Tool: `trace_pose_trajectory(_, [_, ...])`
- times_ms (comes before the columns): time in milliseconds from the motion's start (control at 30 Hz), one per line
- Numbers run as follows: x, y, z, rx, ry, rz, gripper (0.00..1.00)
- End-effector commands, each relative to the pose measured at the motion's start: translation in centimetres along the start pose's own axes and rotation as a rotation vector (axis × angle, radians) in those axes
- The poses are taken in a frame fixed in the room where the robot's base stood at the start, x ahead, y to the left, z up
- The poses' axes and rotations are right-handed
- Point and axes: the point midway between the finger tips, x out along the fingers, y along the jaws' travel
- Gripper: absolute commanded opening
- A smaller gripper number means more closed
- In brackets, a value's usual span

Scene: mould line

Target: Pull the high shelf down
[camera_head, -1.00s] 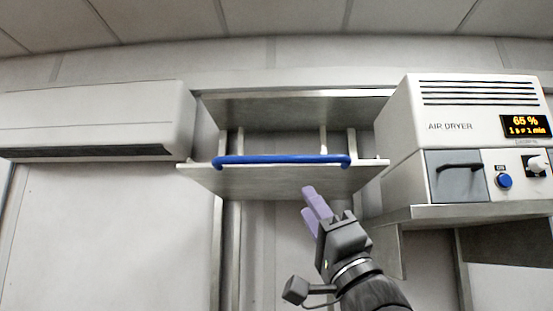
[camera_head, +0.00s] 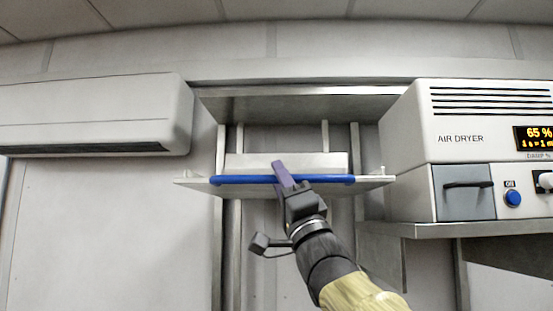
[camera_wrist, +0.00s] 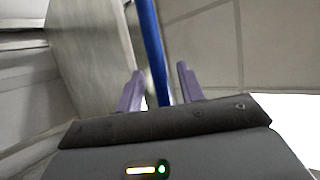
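The high shelf (camera_head: 215,188) is a pale board between two uprights on the wall. A blue bar handle (camera_head: 335,180) runs along its front edge. My gripper (camera_head: 284,173) reaches up to the handle, near its middle, and its fingers overlap the bar in the head view. In the wrist view my gripper (camera_wrist: 158,88) has its two purple fingers apart, with the blue bar (camera_wrist: 150,45) running between them. Gaps show on both sides of the bar. Whether a finger touches it I cannot tell.
An air dryer (camera_head: 470,115) stands on a grey wall shelf (camera_head: 410,230) close on the right. A white wall unit (camera_head: 90,115) hangs on the left. A fixed grey board (camera_head: 300,105) is above the high shelf. The wall below is clear.

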Motion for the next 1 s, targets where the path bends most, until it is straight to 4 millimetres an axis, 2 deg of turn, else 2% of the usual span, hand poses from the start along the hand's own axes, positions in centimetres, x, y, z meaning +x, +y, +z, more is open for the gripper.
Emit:
trace_pose_trajectory(33, [1.1, -0.2, -0.1, 0.001, -0.001, 0.0, 0.38])
trace_pose_trajectory(200, [2.5, -0.1, -0.1, 0.001, -0.001, 0.0, 0.38])
trace_pose_trajectory(567, [2.7, 0.0, 0.0, 0.0, 0.0, 0.0, 0.38])
trace_pose_trajectory(767, [2.7, 0.0, 0.0, 0.0, 0.0, 0.0, 0.03])
trace_pose_trajectory(800, [2.7, 0.0, 0.0, 0.0, 0.0, 0.0, 0.0])
trace_pose_trajectory(1000, [2.7, 0.1, 0.0, 0.0, 0.0, 0.001, 0.0])
